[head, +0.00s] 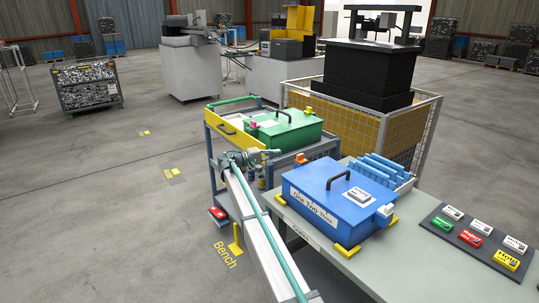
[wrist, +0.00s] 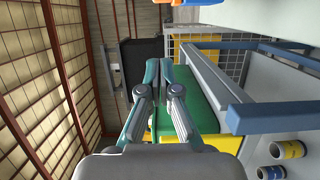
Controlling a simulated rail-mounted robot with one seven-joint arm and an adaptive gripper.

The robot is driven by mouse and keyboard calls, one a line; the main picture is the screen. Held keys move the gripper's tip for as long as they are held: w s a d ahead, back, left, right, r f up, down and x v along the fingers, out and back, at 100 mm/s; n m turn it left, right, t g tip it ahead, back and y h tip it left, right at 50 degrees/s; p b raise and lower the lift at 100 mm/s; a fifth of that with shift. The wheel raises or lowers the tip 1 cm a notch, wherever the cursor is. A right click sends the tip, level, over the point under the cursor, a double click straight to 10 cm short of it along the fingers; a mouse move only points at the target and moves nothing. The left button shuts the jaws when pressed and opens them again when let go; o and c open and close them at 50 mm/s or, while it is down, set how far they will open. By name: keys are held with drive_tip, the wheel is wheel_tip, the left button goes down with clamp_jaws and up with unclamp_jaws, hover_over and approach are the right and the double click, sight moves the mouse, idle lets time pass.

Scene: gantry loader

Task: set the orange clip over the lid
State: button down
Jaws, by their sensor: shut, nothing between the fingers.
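A small orange piece, seemingly the orange clip (head: 301,158), sits at the far left corner of the bench, beside the blue case. The blue case (head: 318,207) has a flat lid with a black handle (head: 342,179) and a white label. A green case (head: 292,133) with a black handle lies on the trolley behind. I cannot tell which lid the task means. My gripper (head: 276,154) is left of the orange piece, apart from it, near the trolley's front. In the wrist view my gripper (wrist: 166,72) is shut and empty, with the green case (wrist: 194,92) beyond it.
The grey bench (head: 420,262) carries blue ribbed parts (head: 382,170) and a dark board (head: 470,240) of labelled blocks. Yellow corner pieces (head: 347,251) edge the blue case. The blue trolley frame (wrist: 265,117) and two cups (wrist: 292,149) show in the wrist view. Floor at left is open.

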sight(297, 157)
drive_tip(key=s+d+p, duration=0.1)
drive_tip(key=d, duration=0.6)
drive_tip(key=shift+s+p, duration=0.35)
drive_tip(key=shift+s, duration=0.05)
drive_tip(key=shift+s+d+b, duration=0.3)
drive_tip(key=shift+s+d, duration=0.1)
drive_tip(key=shift+s, duration=0.25)
drive_tip(key=shift+s+d+b, duration=0.3)
drive_tip(key=shift+s+d, duration=0.1)
drive_tip(key=shift+s, duration=0.2)
drive_tip(key=shift+w, duration=0.1)
